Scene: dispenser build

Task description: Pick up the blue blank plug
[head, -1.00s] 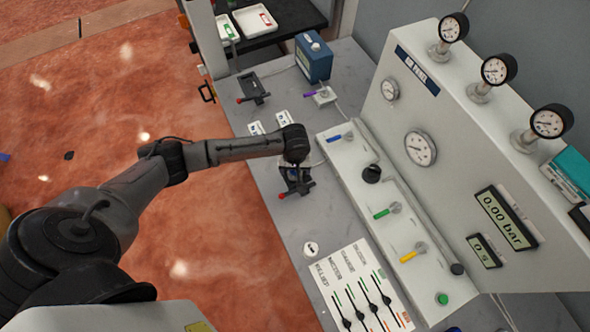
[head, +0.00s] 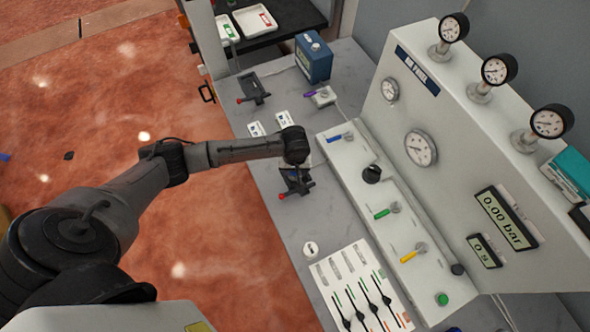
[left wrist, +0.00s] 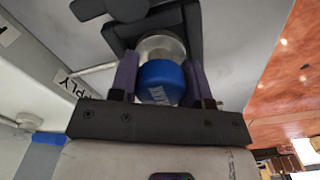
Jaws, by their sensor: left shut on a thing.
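The blue blank plug (left wrist: 160,80) shows in the left wrist view, a round blue cap with lettering on it. It sits against a pale metal collar (left wrist: 161,46) in a dark clamp-like holder (left wrist: 212,60). My left gripper (left wrist: 157,78) is shut on the plug, with one purple-grey finger on each side of it. In the head view my left gripper (head: 294,160) is over the bench at the holder with a red-tipped handle (head: 309,184). The plug is hidden there by my wrist. My right gripper is out of view.
A sloped panel (head: 465,140) with gauges and coloured valve levers stands right of my gripper. A second red-handled holder (head: 252,89) and a blue box (head: 313,58) are farther back. White trays (head: 254,22) lie at the back.

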